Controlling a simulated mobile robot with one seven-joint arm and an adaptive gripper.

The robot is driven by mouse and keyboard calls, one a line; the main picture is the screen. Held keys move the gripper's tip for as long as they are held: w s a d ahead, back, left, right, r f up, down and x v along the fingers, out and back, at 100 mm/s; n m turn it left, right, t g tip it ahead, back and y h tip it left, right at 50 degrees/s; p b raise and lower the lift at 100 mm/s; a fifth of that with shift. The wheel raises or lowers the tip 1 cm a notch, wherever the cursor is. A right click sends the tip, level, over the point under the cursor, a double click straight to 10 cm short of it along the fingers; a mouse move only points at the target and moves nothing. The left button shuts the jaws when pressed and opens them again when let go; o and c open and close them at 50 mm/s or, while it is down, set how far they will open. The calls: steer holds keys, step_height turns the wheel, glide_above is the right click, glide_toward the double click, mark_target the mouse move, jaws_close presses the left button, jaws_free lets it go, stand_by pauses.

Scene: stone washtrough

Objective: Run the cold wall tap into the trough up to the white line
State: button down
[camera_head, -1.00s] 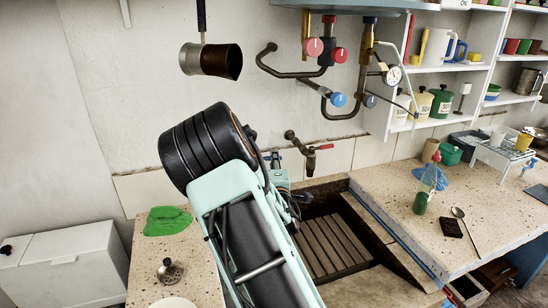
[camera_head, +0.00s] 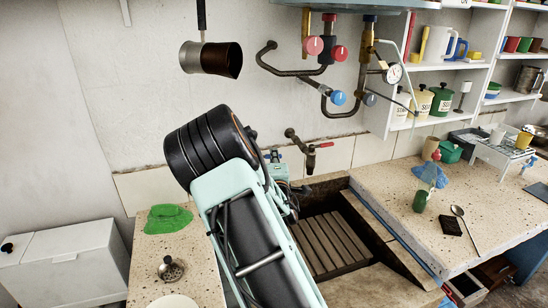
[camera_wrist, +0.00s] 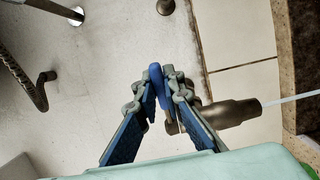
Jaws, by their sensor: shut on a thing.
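The cold wall tap (camera_wrist: 228,113) is a bronze-brown body in the wrist view, with a blue lever (camera_wrist: 156,74). My gripper (camera_wrist: 163,82) is shut on the blue lever. A thin pale streak (camera_wrist: 290,98), like a stream of water, runs from the spout toward the right edge. In the head view my arm hides most of this tap and the fingertips; a bit of blue (camera_head: 273,156) shows beside the arm. The stone trough (camera_head: 385,245) has a slatted floor. I can make out neither a white line nor a water level in it.
A second tap with a red lever (camera_head: 312,152) is on the wall just right of my gripper. Pipes with red and blue knobs (camera_head: 338,97) hang above. A green cloth (camera_head: 167,218) and a metal strainer (camera_head: 171,269) lie on the left counter.

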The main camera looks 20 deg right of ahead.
steer(key=shift+d+f+y+b, duration=0.1)
steer(key=shift+f+y+b, duration=0.05)
steer(key=shift+y+b, duration=0.2)
steer(key=shift+w+n+b, duration=0.15)
steer(key=shift+n+b, duration=0.15)
steer(key=shift+b, duration=0.15)
steer(key=n+y+b, duration=0.1)
steer(key=y+b, duration=0.1)
steer(key=w+n+y+b, duration=0.1)
steer(key=y+b, duration=0.1)
steer(key=shift+w+n+t+y, duration=0.2)
steer(key=shift+n+t+y, duration=0.1)
steer(key=shift+n+y, duration=0.1)
steer(key=shift+r, duration=0.2)
steer(key=c, duration=2)
jaws_free()
steer(key=shift+s, duration=0.1)
